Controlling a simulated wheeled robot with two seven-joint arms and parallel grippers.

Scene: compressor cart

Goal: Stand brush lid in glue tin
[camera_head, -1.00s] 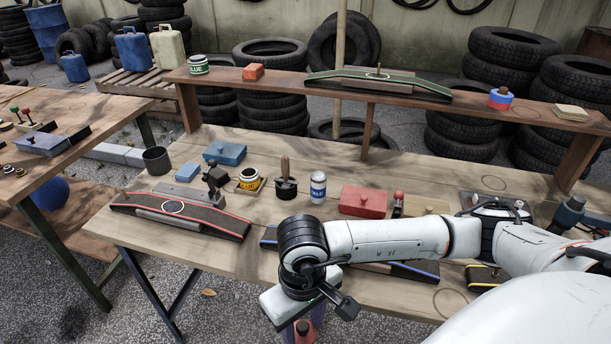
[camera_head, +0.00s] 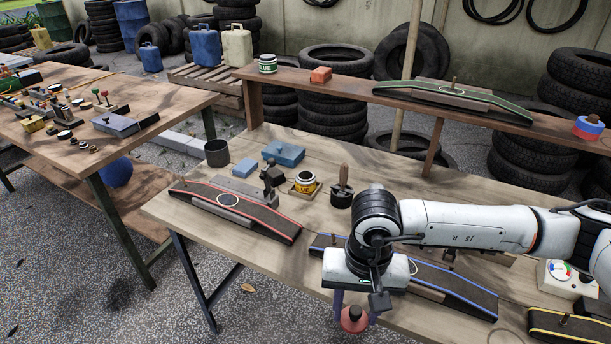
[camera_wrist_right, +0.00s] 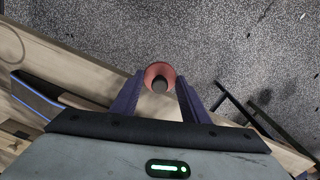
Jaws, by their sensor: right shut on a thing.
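My right gripper (camera_head: 354,308) is shut on a round reddish lid with a dark knob, which I take to be the brush lid (camera_head: 353,319). It hangs beyond the near edge of the workbench. In the right wrist view the lid (camera_wrist_right: 158,73) sits between the two purple fingers (camera_wrist_right: 160,95), with grey ground behind it. Any brush under the lid is hidden. The open tin with a yellow glue label (camera_head: 305,184) stands upright in a wooden holder on the bench, farther back and left of the gripper. My left gripper is not in view.
A dark pot with a wooden handle (camera_head: 341,188) stands right of the glue tin. A blue box (camera_head: 284,153), a grey cup (camera_head: 217,152) and a red-edged ramp (camera_head: 235,208) lie around it. Another, green-labelled glue tin (camera_head: 268,65) is on the shelf (camera_head: 345,86).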

